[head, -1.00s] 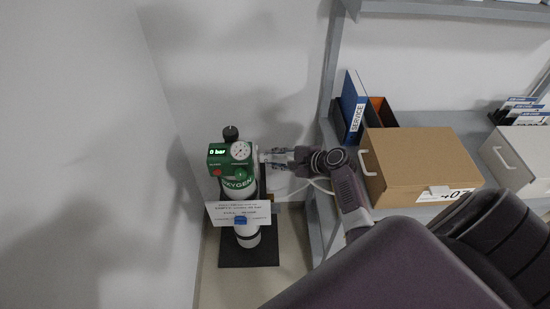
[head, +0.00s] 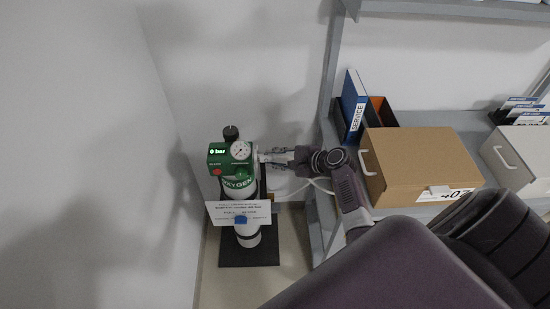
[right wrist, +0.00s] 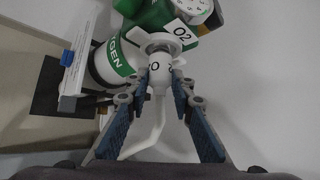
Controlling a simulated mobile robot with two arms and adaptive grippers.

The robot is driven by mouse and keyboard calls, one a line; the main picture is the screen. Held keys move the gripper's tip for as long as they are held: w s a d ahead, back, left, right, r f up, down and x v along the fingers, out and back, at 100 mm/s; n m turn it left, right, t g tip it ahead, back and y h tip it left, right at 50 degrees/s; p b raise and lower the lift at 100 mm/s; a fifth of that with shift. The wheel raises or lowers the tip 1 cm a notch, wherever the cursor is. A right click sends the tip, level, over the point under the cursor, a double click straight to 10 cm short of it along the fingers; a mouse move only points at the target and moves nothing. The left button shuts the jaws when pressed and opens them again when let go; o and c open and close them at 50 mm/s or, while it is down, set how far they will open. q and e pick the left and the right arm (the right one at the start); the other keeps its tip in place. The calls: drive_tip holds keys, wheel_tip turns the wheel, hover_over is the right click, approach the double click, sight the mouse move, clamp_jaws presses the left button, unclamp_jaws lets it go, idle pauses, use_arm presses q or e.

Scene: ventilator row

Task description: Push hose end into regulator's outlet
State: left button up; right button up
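The green regulator (head: 226,158) with a round gauge sits on top of the oxygen cylinder (head: 248,240). Its display reads 0 bar. In the right wrist view, its outlet (right wrist: 160,40) is a pale ring below an O2 tag. The white hose end (right wrist: 159,76) is lined up with the outlet and appears to meet it; the exact depth is hard to tell. The white hose (right wrist: 147,137) bends away below it. My left gripper is not in view.
A hanging label card (head: 222,217) is on the cylinder's front. Walls stand close at left and behind. A grey shelf (head: 445,125) to the right holds a cardboard box (head: 422,160), a blue service binder (head: 353,99) and a white box (head: 518,160).

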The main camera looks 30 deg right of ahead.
drive_tip(key=o, duration=0.5)
drive_tip(key=shift+w+a, duration=0.3)
drive_tip(key=shift+a, duration=0.15)
drive_tip(key=shift+s+d, duration=0.15)
